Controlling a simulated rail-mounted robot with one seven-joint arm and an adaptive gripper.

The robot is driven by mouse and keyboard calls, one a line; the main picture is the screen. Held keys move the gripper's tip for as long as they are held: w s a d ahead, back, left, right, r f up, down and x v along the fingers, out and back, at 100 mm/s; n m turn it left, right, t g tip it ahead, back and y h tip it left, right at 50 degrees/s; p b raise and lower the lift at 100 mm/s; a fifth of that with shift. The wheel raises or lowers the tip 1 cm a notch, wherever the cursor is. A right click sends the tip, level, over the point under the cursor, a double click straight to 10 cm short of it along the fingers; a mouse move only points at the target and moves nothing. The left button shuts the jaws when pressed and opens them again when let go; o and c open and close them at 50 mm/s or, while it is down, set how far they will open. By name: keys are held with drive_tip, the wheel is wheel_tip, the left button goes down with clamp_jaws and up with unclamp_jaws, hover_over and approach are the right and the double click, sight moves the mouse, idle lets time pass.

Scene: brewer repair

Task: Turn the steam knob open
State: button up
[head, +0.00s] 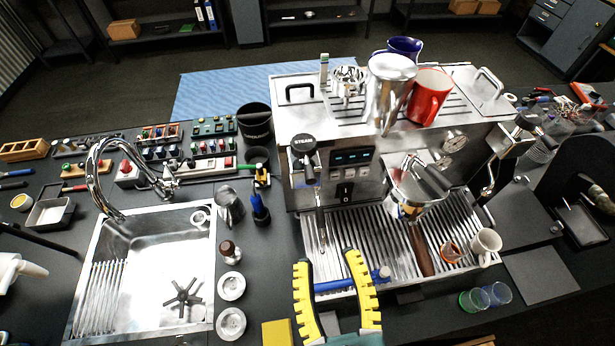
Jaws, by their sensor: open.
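The steam knob (303,144) is a round black knob marked STEAM on the upper left of the espresso machine's front (352,190). Its turned position cannot be told. A metal steam wand (321,230) hangs below it. My gripper (328,260) has two yellow ribbed fingers, spread apart. It is in front of the drip tray (345,230), nearer the camera and well below the knob in the picture, not touching it. A blue rod-like thing (345,283) shows between and beyond the fingers; it does not look gripped.
A portafilter (420,248) and white cup (486,245) are at the drip tray's right. Metal pitchers and a red mug (428,97) stand on top of the machine. A sink (150,270) with a tall faucet is at left. Blue-handled tools (259,208) stand left of the machine.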

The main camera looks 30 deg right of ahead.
sight(309, 171)
drive_tip(key=p+x, duration=0.4)
drive_tip(key=x, duration=1.2)
drive_tip(key=shift+r, duration=0.1)
clamp_jaws()
